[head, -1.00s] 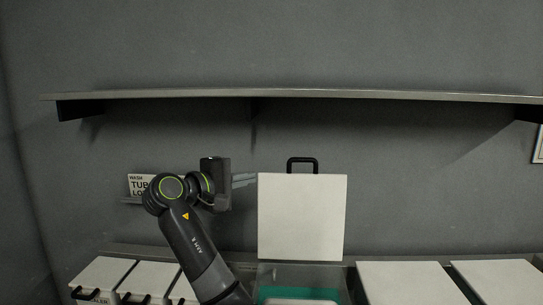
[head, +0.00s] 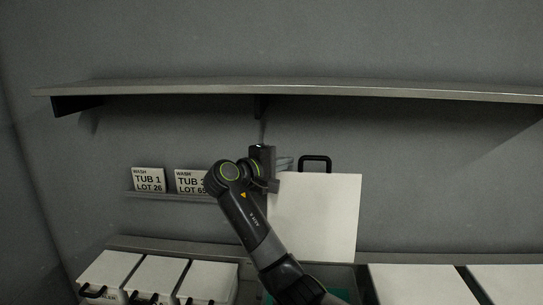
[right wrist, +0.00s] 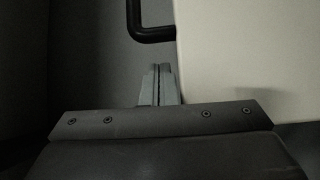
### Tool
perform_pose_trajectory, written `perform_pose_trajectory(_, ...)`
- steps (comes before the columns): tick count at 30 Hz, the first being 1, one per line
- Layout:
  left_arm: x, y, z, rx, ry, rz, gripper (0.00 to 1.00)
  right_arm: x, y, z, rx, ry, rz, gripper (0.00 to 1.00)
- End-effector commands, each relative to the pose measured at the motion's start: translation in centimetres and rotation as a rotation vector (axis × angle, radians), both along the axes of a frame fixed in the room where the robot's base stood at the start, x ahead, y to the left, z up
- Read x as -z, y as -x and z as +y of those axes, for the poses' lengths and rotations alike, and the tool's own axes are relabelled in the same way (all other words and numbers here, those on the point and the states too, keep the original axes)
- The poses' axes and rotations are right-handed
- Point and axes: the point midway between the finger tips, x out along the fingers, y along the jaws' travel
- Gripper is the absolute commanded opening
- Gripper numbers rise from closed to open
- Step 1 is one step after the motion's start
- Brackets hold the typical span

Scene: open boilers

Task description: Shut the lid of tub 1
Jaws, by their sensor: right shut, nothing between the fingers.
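A white lid (head: 320,215) stands upright and open, with a black handle (head: 315,158) on its top edge. Beneath it is an open tub with teal inside (head: 341,295), mostly hidden by my arm. My right gripper (head: 287,163) is shut and empty at the lid's upper left corner, just left of the handle. In the right wrist view, the fingertips (right wrist: 160,68) lie beside the lid's edge, with the handle (right wrist: 150,35) beyond them; I cannot tell whether they touch the lid. A card reading TUB 1 LOT 26 (head: 149,181) is on the wall ledge. My left gripper is out of view.
Several white-lidded boxes (head: 160,276) stand at lower left. Closed white lids (head: 418,284) lie at lower right. A long shelf (head: 300,91) runs along the wall above. A second card (head: 189,182) is partly hidden by my arm.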

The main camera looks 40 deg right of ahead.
Motion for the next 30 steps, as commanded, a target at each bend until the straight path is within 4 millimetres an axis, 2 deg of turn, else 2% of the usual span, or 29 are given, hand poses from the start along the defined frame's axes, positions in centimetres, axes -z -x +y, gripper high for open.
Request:
perform_pose_trajectory(3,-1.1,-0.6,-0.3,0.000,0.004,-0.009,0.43,-0.3,1.3,0.3,-0.001,-0.001,0.001,0.00)
perform_pose_trajectory(10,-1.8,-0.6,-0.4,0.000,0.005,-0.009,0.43,-0.3,2.7,0.5,0.000,-0.001,0.002,0.00)
perform_pose_trajectory(30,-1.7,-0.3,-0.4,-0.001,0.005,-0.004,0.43,-0.2,2.9,0.5,0.002,0.002,-0.002,0.00)
